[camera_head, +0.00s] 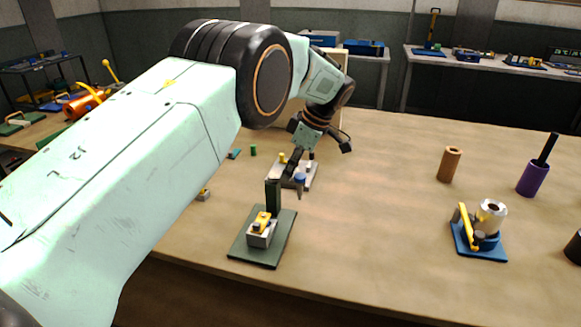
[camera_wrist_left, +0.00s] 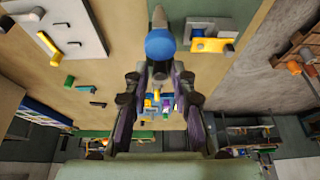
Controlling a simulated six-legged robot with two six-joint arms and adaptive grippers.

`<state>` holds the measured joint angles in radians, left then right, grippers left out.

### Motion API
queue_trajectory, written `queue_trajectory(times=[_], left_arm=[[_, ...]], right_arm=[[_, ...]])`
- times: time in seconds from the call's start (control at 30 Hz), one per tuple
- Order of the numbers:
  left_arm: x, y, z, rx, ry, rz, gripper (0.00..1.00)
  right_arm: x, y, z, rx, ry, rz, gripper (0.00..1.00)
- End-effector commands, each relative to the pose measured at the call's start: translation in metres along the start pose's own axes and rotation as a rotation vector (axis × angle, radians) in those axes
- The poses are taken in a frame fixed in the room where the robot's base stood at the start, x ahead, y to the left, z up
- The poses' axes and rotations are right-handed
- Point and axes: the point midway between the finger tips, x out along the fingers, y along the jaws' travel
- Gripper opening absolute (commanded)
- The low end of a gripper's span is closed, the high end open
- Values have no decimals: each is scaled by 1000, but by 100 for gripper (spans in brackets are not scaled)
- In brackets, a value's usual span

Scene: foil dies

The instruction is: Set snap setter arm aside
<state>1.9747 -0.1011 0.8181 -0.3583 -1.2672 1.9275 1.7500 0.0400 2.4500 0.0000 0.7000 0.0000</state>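My left gripper (camera_head: 297,166) is over the table. In the left wrist view my left gripper (camera_wrist_left: 159,76) has its fingers closed in around a dark piece with a round blue knob (camera_wrist_left: 160,44) and a grey tip. I take this piece to be the snap setter arm. A dark green base (camera_head: 240,247) with an upright post and a grey and yellow block stands nearer. My right gripper is out of view.
A blue base (camera_head: 489,254) with a yellow lever and silver cup stands at the right. A brown cylinder (camera_head: 450,164) and a purple holder (camera_head: 532,181) with a black rod stand behind it. The table middle (camera_head: 380,210) is clear.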

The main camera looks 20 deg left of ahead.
Motion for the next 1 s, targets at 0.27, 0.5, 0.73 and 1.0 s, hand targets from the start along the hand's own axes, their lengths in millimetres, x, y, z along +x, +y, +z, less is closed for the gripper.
queue_trajectory(times=[0.27,0.5,0.73,1.0], left_arm=[[0,1,0,1,1,0,37],[-9,1,0,1,1,3,37],[-52,2,0,1,0,6,37],[-101,1,0,1,1,3,37]], right_arm=[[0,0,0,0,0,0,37],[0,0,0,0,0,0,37],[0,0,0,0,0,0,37],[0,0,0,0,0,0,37]])
